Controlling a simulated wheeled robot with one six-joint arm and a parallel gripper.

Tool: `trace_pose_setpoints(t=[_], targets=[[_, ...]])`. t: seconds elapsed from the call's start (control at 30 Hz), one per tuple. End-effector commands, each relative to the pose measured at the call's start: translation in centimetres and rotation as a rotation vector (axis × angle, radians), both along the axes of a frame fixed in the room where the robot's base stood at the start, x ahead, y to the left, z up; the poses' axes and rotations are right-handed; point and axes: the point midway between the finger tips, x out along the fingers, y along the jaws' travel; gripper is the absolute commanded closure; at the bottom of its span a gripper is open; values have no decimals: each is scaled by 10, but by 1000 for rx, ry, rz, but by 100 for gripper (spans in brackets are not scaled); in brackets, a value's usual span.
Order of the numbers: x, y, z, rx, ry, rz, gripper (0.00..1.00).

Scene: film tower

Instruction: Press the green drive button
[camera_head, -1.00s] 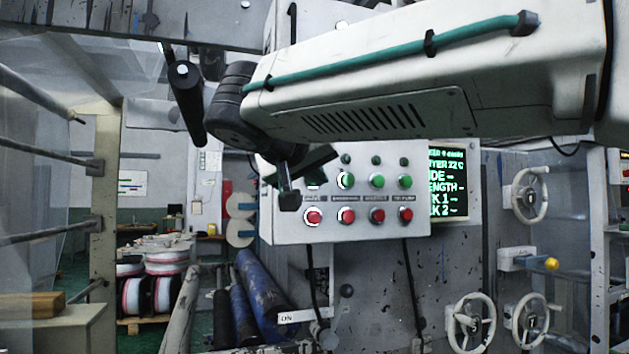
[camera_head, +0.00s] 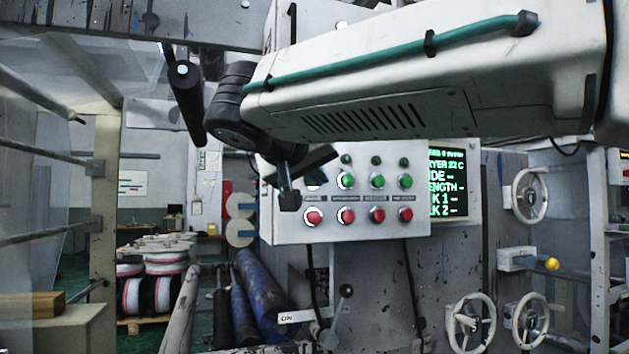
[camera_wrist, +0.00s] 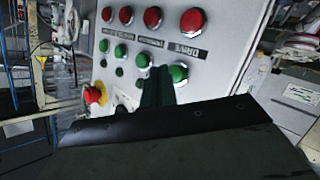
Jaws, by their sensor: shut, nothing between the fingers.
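The pale control panel (camera_head: 285,232) has a row of green buttons above a row of red ones. In the wrist view it appears inverted, and the green drive button (camera_wrist: 178,73) lies next to the DRIVE label (camera_wrist: 182,51). In the head view my gripper (camera_head: 289,198) is in front of the panel's left end and covers most of the leftmost green button. My gripper is shut and empty. In the wrist view its dark fingertips (camera_wrist: 158,82) are immediately left of the green drive button, overlapping its edge. I cannot tell whether they touch it.
A green-text screen (camera_head: 448,184) is right of the panel. A lever (camera_head: 346,291) by the ON label is below, with handwheels (camera_head: 471,322) to the right. The wrist view shows a red emergency-type button (camera_wrist: 95,94). Blue rolls (camera_head: 262,290) lean at lower left.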

Motion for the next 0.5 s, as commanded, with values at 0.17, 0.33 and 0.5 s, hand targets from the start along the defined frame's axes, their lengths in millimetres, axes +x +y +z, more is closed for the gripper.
trace_pose_setpoints(t=[0.17, 0.33, 0.5], targets=[[0, 0, 0, 0, 0, 0, 100], [3, 1, 0, 0, 0, 0, 100], [8, 2, 0, -1, 0, 0, 100]])
